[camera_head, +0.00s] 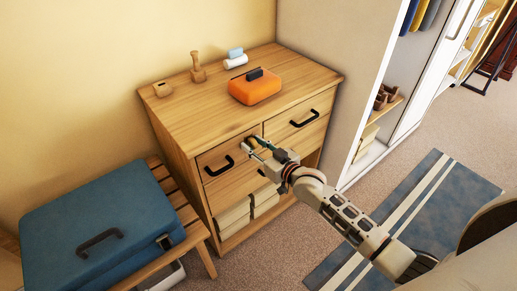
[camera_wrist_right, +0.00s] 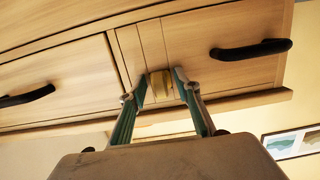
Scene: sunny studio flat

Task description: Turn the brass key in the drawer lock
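The brass key (camera_wrist_right: 160,85) shows in the right wrist view as a small yellow-brass piece at the drawer front, between my fingertips. My right gripper (camera_wrist_right: 161,86) is open, with one finger on each side of the key and a narrow gap seeming to remain at each side. In the head view my right gripper (camera_head: 252,147) is at the top of the dresser front, between the two upper drawers' handles. The lock behind the key is hidden. My left gripper is not in view.
The wooden dresser (camera_head: 190,126) has black handles (camera_head: 304,118) on either side of the gripper. An orange case (camera_head: 255,90) and small items sit on top. A blue suitcase (camera_head: 98,225) lies on a slatted bench (camera_head: 203,232) at left. A striped rug (camera_head: 420,205) covers floor at right.

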